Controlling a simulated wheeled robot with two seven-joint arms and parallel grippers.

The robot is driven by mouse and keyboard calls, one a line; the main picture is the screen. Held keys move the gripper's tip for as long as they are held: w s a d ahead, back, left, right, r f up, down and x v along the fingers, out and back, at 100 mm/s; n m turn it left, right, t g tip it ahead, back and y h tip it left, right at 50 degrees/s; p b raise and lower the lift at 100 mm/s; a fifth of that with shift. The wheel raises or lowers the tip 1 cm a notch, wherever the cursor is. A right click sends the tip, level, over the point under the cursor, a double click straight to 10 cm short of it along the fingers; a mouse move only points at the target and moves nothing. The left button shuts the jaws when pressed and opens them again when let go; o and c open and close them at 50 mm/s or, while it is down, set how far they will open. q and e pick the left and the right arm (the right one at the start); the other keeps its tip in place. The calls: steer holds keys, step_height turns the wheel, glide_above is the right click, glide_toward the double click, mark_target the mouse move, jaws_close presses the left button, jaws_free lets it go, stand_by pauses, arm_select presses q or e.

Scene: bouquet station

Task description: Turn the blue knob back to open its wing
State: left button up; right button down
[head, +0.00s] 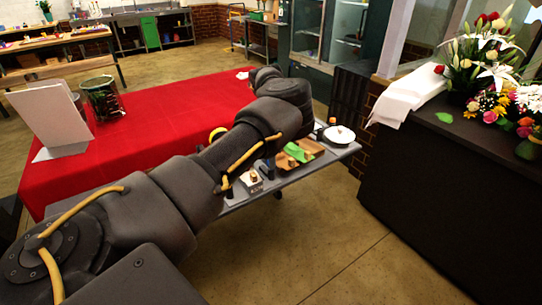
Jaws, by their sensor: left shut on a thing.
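My left arm reaches from the lower left across the middle of the head view. Its hand (262,76) is at the far right end of the red-covered table and points away from me. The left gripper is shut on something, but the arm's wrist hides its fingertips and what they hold. A small white thing (243,75) shows just left of the hand on the red cloth. I cannot make out the blue knob or its wing. My right gripper is out of view.
The red table (160,120) carries a white panel (58,118) and a dark glass vase (101,97). A grey bench (310,165) beneath my arm holds a white dish (339,134), green and brown pieces and small items. A dark counter (450,150) with flowers stands right. The front floor is clear.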

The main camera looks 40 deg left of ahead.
arm_select(q)
steer(key=shift+r+m, duration=0.1)
steer(key=shift+m, duration=0.3)
steer(key=o, duration=1)
steer(key=shift+c, duration=0.2)
step_height(320, 180, up, 11)
steer(key=shift+w+a, duration=0.15)
steer(key=shift+w, duration=0.05)
